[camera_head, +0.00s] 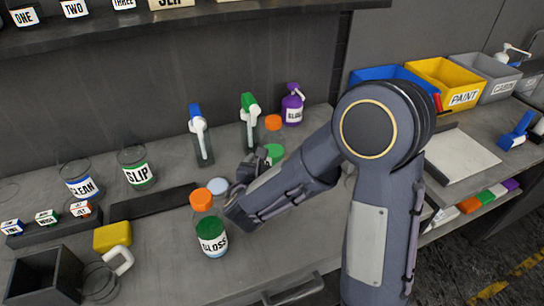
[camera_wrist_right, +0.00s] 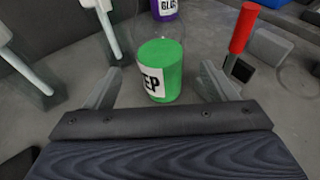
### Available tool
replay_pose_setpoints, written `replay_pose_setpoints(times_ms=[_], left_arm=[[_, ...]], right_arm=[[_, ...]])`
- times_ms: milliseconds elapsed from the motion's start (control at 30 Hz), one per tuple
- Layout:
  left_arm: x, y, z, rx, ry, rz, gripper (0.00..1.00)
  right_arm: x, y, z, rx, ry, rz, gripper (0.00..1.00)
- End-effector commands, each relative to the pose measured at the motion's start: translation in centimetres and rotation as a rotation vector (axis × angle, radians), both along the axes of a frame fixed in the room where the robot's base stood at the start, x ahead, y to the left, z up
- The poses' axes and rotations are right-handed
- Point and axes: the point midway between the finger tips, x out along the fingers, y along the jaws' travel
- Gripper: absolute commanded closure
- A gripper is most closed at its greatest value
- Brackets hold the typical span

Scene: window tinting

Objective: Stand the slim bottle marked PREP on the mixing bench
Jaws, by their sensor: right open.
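The slim PREP bottle (camera_head: 275,153) stands upright on the grey bench (camera_head: 170,235) near its back, with an orange cap and green liquid inside. In the right wrist view the bottle (camera_wrist_right: 168,62) shows part of its white label, with the letters "EP". My right gripper (camera_wrist_right: 160,78) is open, with one finger on each side of the bottle and visible gaps between. In the head view the right arm reaches in from the right and my right gripper (camera_head: 258,160) is partly hidden at the bottle. My left gripper is not in view.
The GLOSS bottle (camera_head: 212,236) stands in front of the gripper. Two spray bottles (camera_head: 201,140) and a purple pump bottle (camera_head: 293,105) stand behind. A red-topped item (camera_wrist_right: 240,35) stands right of the gripper.

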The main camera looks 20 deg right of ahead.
Motion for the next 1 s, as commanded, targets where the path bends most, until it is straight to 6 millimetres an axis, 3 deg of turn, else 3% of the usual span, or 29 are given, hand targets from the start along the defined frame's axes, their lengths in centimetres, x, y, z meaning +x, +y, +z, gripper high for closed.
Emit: replay_pose_setpoints(times_ms=[100,300,367,467,567,633,700,833,900,1000], left_arm=[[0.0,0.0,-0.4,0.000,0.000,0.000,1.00],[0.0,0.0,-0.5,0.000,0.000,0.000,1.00],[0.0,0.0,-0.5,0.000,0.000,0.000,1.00],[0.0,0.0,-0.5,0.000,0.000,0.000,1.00],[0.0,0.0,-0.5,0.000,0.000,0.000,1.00],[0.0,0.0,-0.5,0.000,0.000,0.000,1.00],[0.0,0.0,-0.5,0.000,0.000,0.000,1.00],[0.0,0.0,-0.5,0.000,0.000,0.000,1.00],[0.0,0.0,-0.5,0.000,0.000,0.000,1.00],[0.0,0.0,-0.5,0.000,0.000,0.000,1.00]], right_arm=[[-1.9,1.5,0.7,0.000,-0.002,0.004,0.21],[-3.8,2.8,1.4,0.000,0.000,0.001,0.21],[-4.2,2.6,1.6,0.010,-0.001,-0.012,0.21],[-5.8,0.5,1.5,0.102,0.004,-0.115,0.21],[-9.5,-3.6,0.8,0.324,-0.001,-0.354,0.21],[-13.5,-6.0,-0.2,0.551,-0.023,-0.585,0.21],[-17.8,-7.0,-1.4,0.812,-0.065,-0.837,0.21],[-23.8,-5.1,-2.5,1.311,-0.181,-1.283,0.21],[-25.5,-3.1,-2.3,1.568,-0.252,-1.490,0.21],[-26.5,-0.4,-1.1,1.882,-0.337,-1.722,0.21]])
